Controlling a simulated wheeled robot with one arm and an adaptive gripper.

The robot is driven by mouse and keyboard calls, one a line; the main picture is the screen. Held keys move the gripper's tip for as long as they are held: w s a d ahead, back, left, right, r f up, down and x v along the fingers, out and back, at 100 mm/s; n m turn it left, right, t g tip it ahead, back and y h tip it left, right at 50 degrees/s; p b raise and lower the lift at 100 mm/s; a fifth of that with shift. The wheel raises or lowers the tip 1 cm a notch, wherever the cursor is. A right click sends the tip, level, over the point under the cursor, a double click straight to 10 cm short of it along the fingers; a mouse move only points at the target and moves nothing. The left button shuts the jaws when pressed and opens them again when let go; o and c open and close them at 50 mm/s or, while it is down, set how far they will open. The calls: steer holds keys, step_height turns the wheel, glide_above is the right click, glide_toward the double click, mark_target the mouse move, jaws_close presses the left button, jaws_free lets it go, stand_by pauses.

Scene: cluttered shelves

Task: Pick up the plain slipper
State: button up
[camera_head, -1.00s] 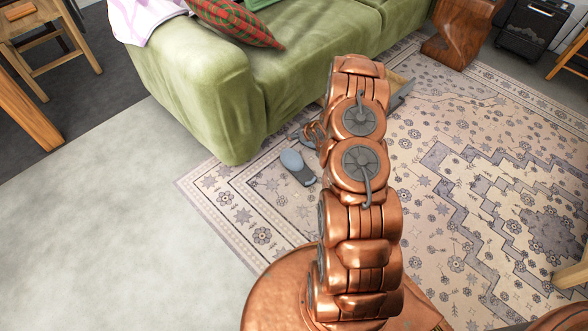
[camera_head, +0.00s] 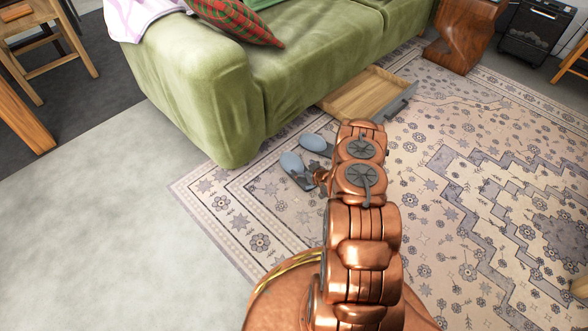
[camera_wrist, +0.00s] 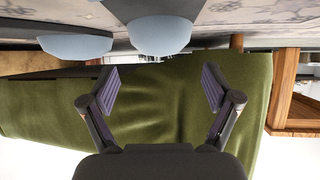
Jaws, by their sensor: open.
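Two slippers with plain pale blue-grey toes lie on the patterned rug beside the sofa. The nearer slipper (camera_head: 291,163) has a dark rear part. The farther slipper (camera_head: 313,142) lies just behind it, partly hidden by my arm. I cannot tell them apart by pattern. In the wrist view, which is upside down, one slipper (camera_wrist: 160,34) is near the top middle and the other (camera_wrist: 75,46) is at the upper left. My gripper (camera_wrist: 160,88) is open and empty, its fingers spread below the middle slipper in the picture. In the head view my arm mostly hides the gripper.
A green sofa (camera_head: 205,95) stands just behind the slippers. An open wooden drawer (camera_head: 365,93) juts out from under it, right of the slippers. The patterned rug (camera_head: 430,230) is clear to the right, and the grey floor (camera_head: 110,230) is clear to the left.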

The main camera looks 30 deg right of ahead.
mark_target(297, 165)
steer(key=b+x, duration=0.1)
steer(key=x, duration=0.1)
steer(key=b+x, duration=0.1)
steer(key=x, duration=0.1)
steer(key=shift+f+b, duration=0.35)
steer(key=shift+f, duration=0.15)
steer(key=shift+w+f, duration=0.1)
steer(key=shift+w, duration=0.35)
steer(key=c, duration=1.3)
